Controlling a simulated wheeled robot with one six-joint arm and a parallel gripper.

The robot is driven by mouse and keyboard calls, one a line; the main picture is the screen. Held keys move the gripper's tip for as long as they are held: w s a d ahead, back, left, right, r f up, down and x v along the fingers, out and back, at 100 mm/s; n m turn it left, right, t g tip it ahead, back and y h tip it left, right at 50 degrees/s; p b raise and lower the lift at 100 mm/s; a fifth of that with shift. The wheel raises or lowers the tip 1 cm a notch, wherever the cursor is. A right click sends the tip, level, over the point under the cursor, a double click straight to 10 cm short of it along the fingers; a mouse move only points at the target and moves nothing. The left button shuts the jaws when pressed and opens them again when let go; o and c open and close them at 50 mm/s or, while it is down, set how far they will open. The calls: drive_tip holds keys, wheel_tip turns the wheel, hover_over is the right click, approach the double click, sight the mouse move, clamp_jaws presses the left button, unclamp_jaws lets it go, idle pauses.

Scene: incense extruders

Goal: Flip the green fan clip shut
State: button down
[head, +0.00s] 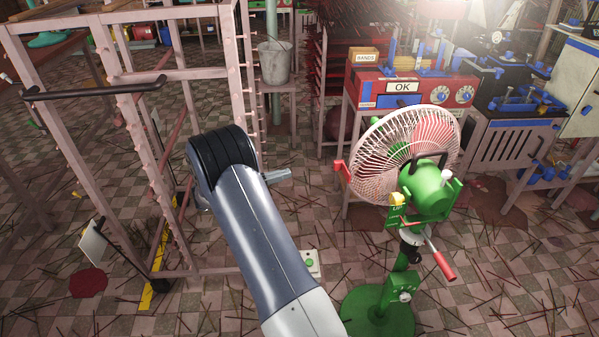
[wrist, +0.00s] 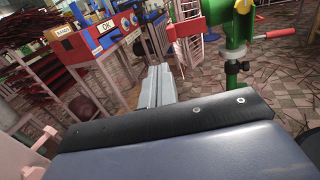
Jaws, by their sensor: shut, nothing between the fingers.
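A green pedestal fan (head: 430,190) with a white wire cage stands right of centre in the head view. Its green neck bracket (head: 398,218) carries a yellow knob (head: 397,199) and a red-handled lever (head: 441,262) sloping down to the right. I cannot tell for sure which green part is the clip, or how far open it is. The bracket shows at the top right of the wrist view (wrist: 238,35), with a red handle (wrist: 281,33) sticking out right. My gripper (head: 280,175) is shut and empty, left of the fan and apart from it. Its grey fingers show in the wrist view (wrist: 157,80).
A pale wooden rack (head: 120,130) stands left of my arm. A red machine marked OK (head: 402,88) is behind the fan, with a grey workbench (head: 515,145) at right. A bucket (head: 274,62) sits on a stand. Thin sticks litter the checkered floor, otherwise open between arm and fan.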

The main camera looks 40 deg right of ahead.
drive_tip(key=shift+w+v, duration=0.2)
drive_tip(key=shift+v, duration=0.95)
drive_tip(key=shift+d, duration=0.15)
drive_tip(key=s+d+n+t+p, duration=0.1)
drive_tip(key=s+d+n+t, duration=0.3)
drive_tip(key=s+d+t, duration=0.3)
drive_tip(key=shift+s+d+n+t, duration=0.3)
drive_tip(key=shift+s+d, duration=0.45)
drive_tip(key=shift+d, duration=0.3)
drive_tip(key=shift+w, duration=0.1)
